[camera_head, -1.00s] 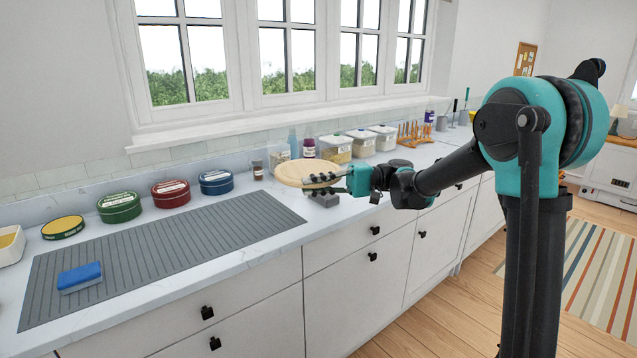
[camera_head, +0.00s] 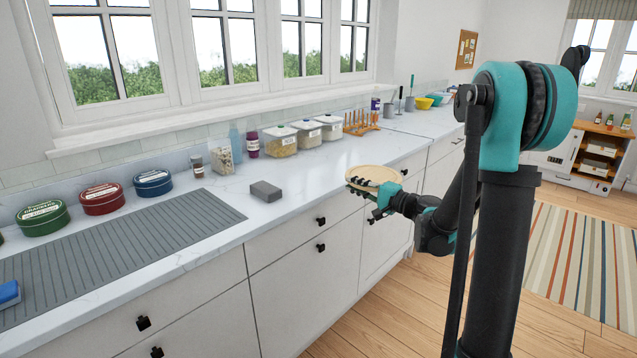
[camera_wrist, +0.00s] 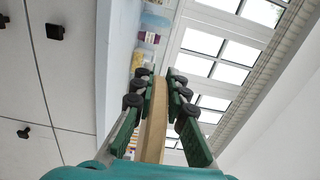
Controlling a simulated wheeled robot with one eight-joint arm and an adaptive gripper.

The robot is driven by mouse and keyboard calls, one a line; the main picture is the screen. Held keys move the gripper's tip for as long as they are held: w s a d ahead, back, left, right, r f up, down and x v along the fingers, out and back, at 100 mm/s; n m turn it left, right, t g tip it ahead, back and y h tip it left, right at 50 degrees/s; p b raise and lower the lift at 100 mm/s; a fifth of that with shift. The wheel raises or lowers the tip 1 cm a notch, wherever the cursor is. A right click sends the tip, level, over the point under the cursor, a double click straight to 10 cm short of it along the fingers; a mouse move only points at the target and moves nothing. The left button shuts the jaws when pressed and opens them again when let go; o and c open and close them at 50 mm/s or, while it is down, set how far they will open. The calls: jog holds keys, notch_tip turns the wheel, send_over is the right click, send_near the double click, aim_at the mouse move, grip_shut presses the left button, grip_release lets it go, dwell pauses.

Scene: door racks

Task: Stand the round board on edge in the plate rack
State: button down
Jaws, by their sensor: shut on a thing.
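The round wooden board (camera_head: 374,175) is held flat in my gripper (camera_head: 368,190), out past the counter's front edge. In the wrist view the board (camera_wrist: 154,118) is seen edge-on between the two green fingers of my gripper (camera_wrist: 153,90), which are shut on it. The plate rack (camera_head: 361,122) is wooden with upright pegs. It stands at the back of the counter, beyond the lidded containers and farther back than the board. No plates show in it.
Several lidded containers (camera_head: 281,140) line the wall left of the rack. A grey block (camera_head: 266,191) lies on the counter near a ribbed grey mat (camera_head: 120,250). Several round tins (camera_head: 102,198) stand behind the mat. The counter (camera_head: 320,175) between block and rack is clear.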

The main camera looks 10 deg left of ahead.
jog(key=w+d+f+m+t+h, duration=0.3)
jog(key=w+d+f+m+h, duration=0.1)
jog(key=w+d+h, duration=0.3)
jog(key=w+d+f+m+t+h, duration=0.4)
jog(key=w+d+m+h, duration=0.3)
jog(key=d, duration=0.5)
jog(key=shift+d+t+h, duration=0.2)
jog(key=shift+t+h, duration=0.1)
jog(key=shift+h, duration=0.1)
